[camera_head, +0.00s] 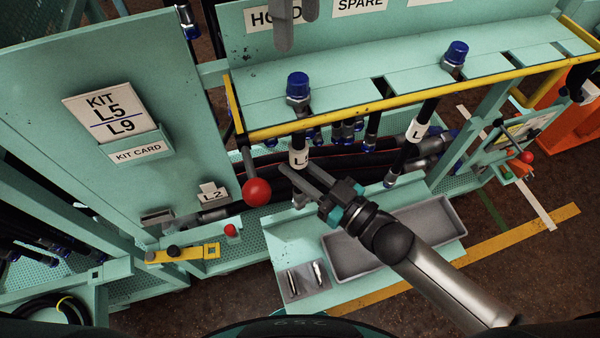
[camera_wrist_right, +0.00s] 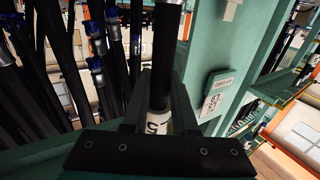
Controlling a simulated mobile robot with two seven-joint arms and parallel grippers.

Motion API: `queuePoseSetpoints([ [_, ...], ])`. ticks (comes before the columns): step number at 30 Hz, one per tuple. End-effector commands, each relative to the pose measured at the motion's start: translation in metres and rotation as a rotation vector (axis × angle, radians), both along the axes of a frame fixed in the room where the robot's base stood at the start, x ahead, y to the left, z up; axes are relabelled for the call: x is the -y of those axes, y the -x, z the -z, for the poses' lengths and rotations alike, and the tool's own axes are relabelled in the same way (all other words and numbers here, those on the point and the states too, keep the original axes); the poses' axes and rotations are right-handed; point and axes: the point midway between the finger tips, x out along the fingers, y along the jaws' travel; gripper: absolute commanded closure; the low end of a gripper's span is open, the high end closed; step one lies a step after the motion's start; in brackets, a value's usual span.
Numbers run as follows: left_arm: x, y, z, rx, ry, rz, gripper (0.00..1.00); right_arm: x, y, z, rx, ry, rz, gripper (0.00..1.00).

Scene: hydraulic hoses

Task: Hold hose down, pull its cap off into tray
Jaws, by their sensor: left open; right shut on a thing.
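A black hose (camera_head: 305,128) hangs through the yellow-edged shelf, its blue cap (camera_head: 298,83) standing upright on a metal fitting above the shelf. My right gripper (camera_head: 290,177) is shut on this hose below the shelf, near its white label (camera_head: 299,158). The right wrist view shows the hose (camera_wrist_right: 164,65) between the fingers (camera_wrist_right: 160,100), with the label partly hidden. My left gripper (camera_head: 297,35) is open and empty, above and apart from the cap, cut off by the top edge. The grey tray (camera_head: 347,257) lies lower down, partly hidden by my right arm.
A second hose with a blue cap (camera_head: 456,52) stands farther right in the shelf (camera_head: 400,85). A red ball knob (camera_head: 257,192) sits close left of my right gripper. A kit panel (camera_head: 105,110) rises at left. Several other hoses hang behind and below the shelf.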

Motion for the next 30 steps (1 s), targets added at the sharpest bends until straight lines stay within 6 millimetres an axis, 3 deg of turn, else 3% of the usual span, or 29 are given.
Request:
queuePoseSetpoints([
  [20,0.0000,0.0000,0.0000,0.000,0.000,0.000,0.40,0.0001,0.0001,0.0003,-0.001,0.001,0.000,1.00],
  [23,0.0000,0.0000,0.0000,0.000,0.000,0.000,0.30,0.0001,0.0001,0.0003,-0.001,0.001,0.000,1.00],
  [30,0.0000,-0.0001,-0.0005,0.000,0.000,-0.012,0.30,0.0001,0.0001,0.0004,-0.001,0.001,0.000,1.00],
])
